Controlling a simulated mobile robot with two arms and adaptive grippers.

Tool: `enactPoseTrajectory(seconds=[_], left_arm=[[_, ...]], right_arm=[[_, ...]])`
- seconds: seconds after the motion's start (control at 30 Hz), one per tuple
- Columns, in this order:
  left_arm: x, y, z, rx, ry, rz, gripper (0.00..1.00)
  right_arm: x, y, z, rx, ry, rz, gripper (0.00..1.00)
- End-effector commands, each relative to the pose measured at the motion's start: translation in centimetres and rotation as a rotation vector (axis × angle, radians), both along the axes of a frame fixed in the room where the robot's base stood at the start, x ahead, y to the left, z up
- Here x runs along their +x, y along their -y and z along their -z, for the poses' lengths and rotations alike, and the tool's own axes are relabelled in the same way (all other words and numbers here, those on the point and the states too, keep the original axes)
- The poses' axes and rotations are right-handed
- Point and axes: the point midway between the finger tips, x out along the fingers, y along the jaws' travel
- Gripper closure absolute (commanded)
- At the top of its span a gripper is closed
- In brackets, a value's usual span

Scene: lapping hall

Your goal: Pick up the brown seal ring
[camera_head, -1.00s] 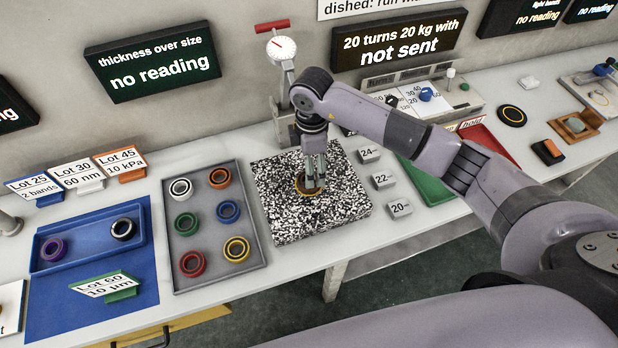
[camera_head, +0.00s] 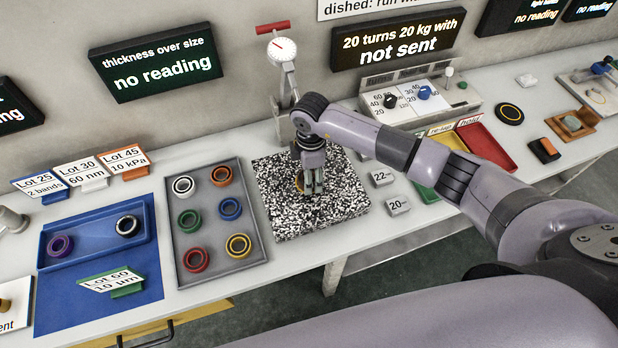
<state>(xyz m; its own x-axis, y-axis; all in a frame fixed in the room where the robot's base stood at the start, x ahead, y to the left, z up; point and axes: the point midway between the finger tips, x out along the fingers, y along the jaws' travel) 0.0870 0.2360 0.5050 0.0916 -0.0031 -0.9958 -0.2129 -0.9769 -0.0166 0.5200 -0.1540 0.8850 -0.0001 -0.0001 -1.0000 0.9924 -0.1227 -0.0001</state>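A brownish-yellow ring (camera_head: 299,182), which looks like the brown seal ring, is on or just above the black-and-white speckled plate (camera_head: 283,218). Only its left edge shows, and it seems tilted; the rest is hidden by my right gripper (camera_head: 312,190). That gripper points down over the plate, with its fingers at the ring. I cannot tell whether the fingers are closed on it. My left gripper is not in view.
A grey tray (camera_head: 212,270) left of the plate holds several coloured rings. A blue tray (camera_head: 88,258) holds a purple and a black ring. Small weight blocks (camera_head: 398,205) stand right of the plate. A dial gauge stand (camera_head: 283,75) rises behind it.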

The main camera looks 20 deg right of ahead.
Motion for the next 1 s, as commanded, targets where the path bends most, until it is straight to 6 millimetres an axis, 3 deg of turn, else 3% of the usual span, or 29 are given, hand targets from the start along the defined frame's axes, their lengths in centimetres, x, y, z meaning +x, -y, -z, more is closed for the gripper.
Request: enactPoseTrajectory(seconds=[0.43, 0.77, 1.0], left_arm=[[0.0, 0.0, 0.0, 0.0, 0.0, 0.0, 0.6], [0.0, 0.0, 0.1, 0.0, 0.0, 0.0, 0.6], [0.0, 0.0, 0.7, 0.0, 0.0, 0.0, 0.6]], right_arm=[[0.0, 0.0, 0.0, 0.0, 0.0, 0.0, 0.78], [0.1, 0.0, -0.3, 0.001, 0.001, 0.0, 0.79], [0.1, 0.0, -2.7, 0.001, 0.005, -0.001, 0.79]])
